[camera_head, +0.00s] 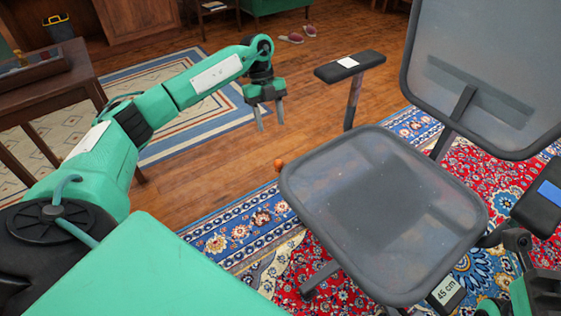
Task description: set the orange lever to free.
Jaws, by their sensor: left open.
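The orange lever (279,165) shows as a small orange knob at the left edge of the office chair's grey mesh seat (375,205). The rest of the lever is hidden by the seat, and I see no marking for its settings. My left gripper (271,126) is open and empty, its two fingers pointing down. In the picture it is just above the knob, apart from it. Green and black parts of my right arm (540,292) show at the lower right corner; its fingers cannot be made out.
The chair has a left armrest (350,66) with a white patch, a right armrest (540,200) with a blue patch, and a mesh backrest (480,70). A "45 cm" label (446,291) is by the seat's front. A wooden table (45,85) stands left. Wood floor is clear left of the chair.

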